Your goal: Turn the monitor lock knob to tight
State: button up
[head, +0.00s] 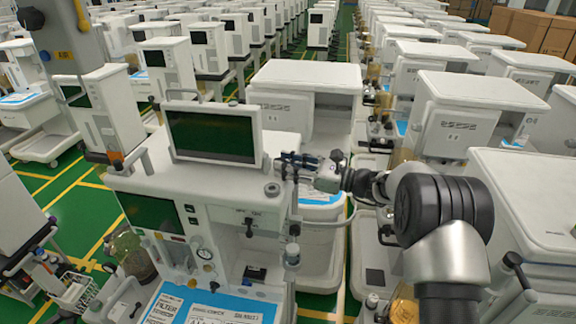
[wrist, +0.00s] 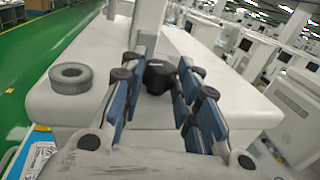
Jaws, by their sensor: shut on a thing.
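The monitor (head: 213,134) stands upright on top of the near anaesthesia cart (head: 200,182), its dark screen facing the head camera. In the wrist view the black lock knob (wrist: 160,76) sits at the foot of a pale post (wrist: 147,28), above the cart's white top. My gripper (head: 288,161) reaches in from the right, beside the monitor's lower right edge. In the wrist view its blue-padded fingers (wrist: 156,80) stand on both sides of the knob and are shut on it. The head view does not show the knob clearly. I cannot tell the knob's turn angle.
A grey round cap (wrist: 71,77) sits on the cart top left of the fingers; it also shows in the head view (head: 272,189). A white cart (head: 305,78) stands close behind. More carts stand in rows, with green floor (head: 85,215) at left.

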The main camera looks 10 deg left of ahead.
jog(key=shift+t, duration=0.3)
jog(key=m+t+b, duration=0.1)
jog(key=m+t+h+b, duration=0.1)
jog(key=m+t+b, duration=0.1)
jog(key=t, duration=0.1)
jog(key=shift+s+a, duration=0.1)
jog(key=shift+s, duration=0.2)
jog(key=o, duration=1)
jog(key=shift+o, duration=0.2)
jog(key=v, duration=1.2)
jog(key=shift+s+r, duration=0.1)
jog(key=shift+r, duration=0.05)
